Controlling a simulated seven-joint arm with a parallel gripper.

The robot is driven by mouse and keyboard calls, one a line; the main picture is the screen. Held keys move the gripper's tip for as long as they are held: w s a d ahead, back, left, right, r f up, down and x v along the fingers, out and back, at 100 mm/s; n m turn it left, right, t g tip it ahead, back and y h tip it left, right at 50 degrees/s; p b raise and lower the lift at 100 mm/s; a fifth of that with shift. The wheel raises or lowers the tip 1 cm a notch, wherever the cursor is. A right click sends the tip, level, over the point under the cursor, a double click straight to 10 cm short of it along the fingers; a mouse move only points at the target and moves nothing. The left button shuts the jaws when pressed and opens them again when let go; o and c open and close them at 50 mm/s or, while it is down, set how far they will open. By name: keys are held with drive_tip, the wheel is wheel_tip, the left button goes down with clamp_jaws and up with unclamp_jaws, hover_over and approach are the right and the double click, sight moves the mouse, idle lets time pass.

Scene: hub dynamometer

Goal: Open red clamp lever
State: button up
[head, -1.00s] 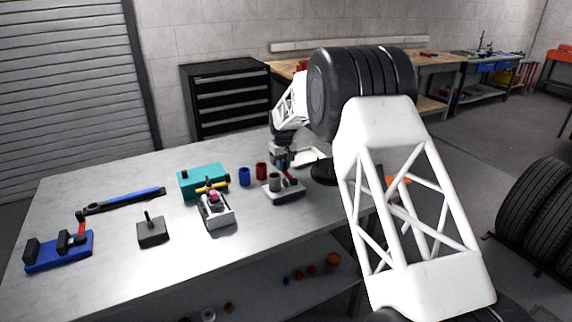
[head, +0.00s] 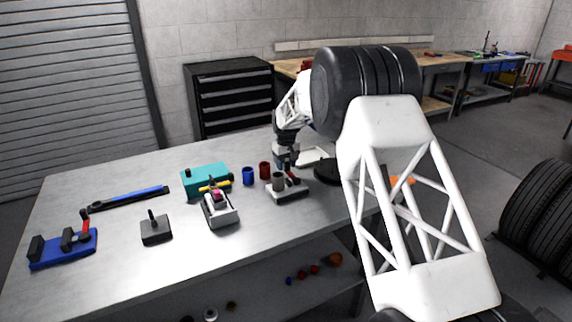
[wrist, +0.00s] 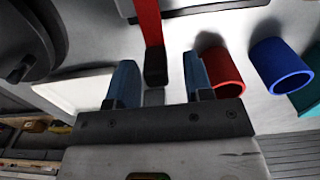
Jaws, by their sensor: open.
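The red clamp lever (wrist: 148,25) with a black tip (wrist: 155,68) runs down from the top of the wrist view. In the head view the lever (head: 291,176) shows small on a grey clamp fixture (head: 287,195), partly hidden near my gripper. My gripper (wrist: 160,82) is open, with its two blue fingers apart. The black tip lies between them in the picture, nearer the left finger; I cannot tell whether they touch. In the head view my gripper (head: 286,160) is just behind the fixture, with its fingers hard to make out.
A red cup (wrist: 220,72) is close beside the right finger, with a blue cup (wrist: 280,66) further right. A teal box (head: 205,180) stands left of the cups. A dark round base (head: 327,171) and a white tray (head: 312,156) are near my gripper.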

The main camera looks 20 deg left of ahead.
drive_tip(key=shift+r, duration=3.9)
drive_tip(key=shift+d+r, duration=0.1)
